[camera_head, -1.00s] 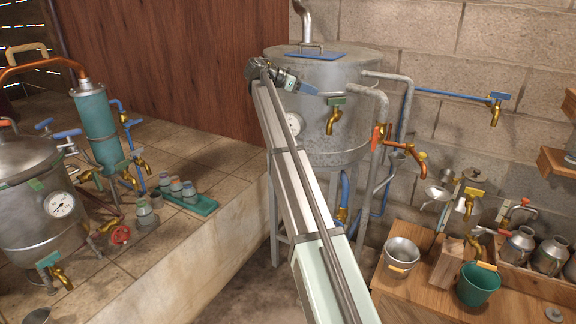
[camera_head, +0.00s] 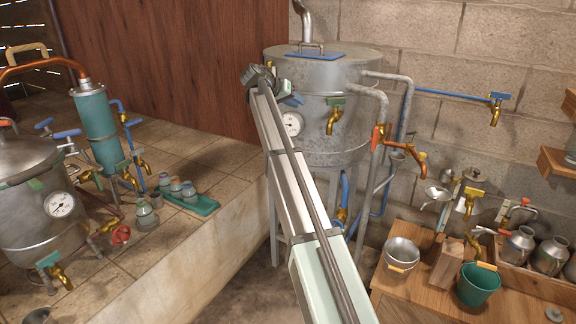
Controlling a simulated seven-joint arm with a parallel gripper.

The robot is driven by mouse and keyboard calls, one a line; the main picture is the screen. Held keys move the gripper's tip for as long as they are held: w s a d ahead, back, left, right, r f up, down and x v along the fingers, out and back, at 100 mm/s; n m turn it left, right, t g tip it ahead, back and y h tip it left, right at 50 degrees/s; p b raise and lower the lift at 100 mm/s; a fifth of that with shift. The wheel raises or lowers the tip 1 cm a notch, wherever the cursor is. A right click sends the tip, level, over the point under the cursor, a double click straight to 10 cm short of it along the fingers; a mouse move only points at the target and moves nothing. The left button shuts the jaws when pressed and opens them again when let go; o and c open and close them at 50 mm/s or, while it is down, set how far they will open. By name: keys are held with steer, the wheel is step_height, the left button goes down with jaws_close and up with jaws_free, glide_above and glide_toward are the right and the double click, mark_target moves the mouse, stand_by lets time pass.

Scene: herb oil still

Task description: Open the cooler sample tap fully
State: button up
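A large grey metal tank (camera_head: 345,78) stands against the block wall. A brass tap (camera_head: 333,121) with a green handle (camera_head: 336,101) is on its front. No label shows which of these is the cooler sample tap. My gripper (camera_head: 293,99) is at the far end of my arm, in front of the tank and left of its tap, apart from it in the picture. Its fingers are small and mostly hidden, so their opening cannot be told.
A round gauge (camera_head: 292,124) is on the tank, close to my arm. Grey pipes (camera_head: 381,105) and an orange-handled tap (camera_head: 380,136) stand right of it. A green tray (camera_head: 204,206) of jars sits on the ledge. A wooden bench (camera_head: 398,287) at right holds a green bucket (camera_head: 478,285).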

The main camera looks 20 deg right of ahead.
steer(key=s+a+f+n+y, duration=0.2)
steer(key=s+f, duration=0.2)
steer(key=f, duration=0.6)
steer(key=s+a+f+n+y, duration=0.2)
steer(key=s+a+f, duration=0.1)
steer(key=f, duration=0.7)
steer(key=shift+s+f+t, duration=0.25)
steer(key=shift+s+t, duration=0.05)
steer(key=shift+s, duration=0.55)
steer(key=shift+a, duration=0.1)
